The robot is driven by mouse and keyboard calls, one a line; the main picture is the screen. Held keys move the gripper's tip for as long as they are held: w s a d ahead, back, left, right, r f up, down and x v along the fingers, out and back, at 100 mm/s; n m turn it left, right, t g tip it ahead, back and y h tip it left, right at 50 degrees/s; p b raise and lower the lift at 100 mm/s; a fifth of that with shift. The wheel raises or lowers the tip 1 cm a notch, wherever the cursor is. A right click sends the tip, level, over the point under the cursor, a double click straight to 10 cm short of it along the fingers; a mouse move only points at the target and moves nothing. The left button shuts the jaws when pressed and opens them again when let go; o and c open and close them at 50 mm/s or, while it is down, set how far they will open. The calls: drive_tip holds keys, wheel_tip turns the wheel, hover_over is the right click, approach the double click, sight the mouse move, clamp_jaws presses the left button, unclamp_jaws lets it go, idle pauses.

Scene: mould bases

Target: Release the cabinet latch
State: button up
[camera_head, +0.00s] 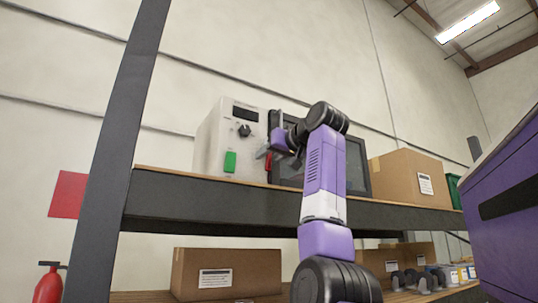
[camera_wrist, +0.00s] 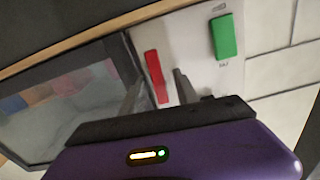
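A white cabinet (camera_head: 215,142) stands on the shelf, with a dark display, a black knob (camera_head: 244,130) and a green block (camera_head: 230,161) on its front. The green block (camera_wrist: 223,37) and a red upright bar (camera_wrist: 156,76) show on the white face in the wrist view. Neither is clearly marked as the latch. My gripper (camera_head: 268,150) is at the cabinet's right front edge. In the wrist view my gripper (camera_wrist: 158,90) has its two fingers apart, with the red bar showing between them. I see no clear contact. My gripper hides part of the cabinet's right side.
A dark-framed screen (camera_head: 355,165) stands right of the cabinet, close behind my arm. A cardboard box (camera_head: 405,178) is farther right. The dark shelf beam (camera_head: 200,203) runs below, and a dark post (camera_head: 118,150) rises at left.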

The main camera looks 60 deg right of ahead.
drive_tip(key=shift+c, duration=0.5)
clamp_jaws()
drive_tip(key=shift+d+r+n+p, duration=0.1)
drive_tip(key=shift+d+n+p, duration=0.05)
drive_tip(key=shift+n+p, duration=0.4)
drive_tip(key=shift+o, duration=0.5)
unclamp_jaws()
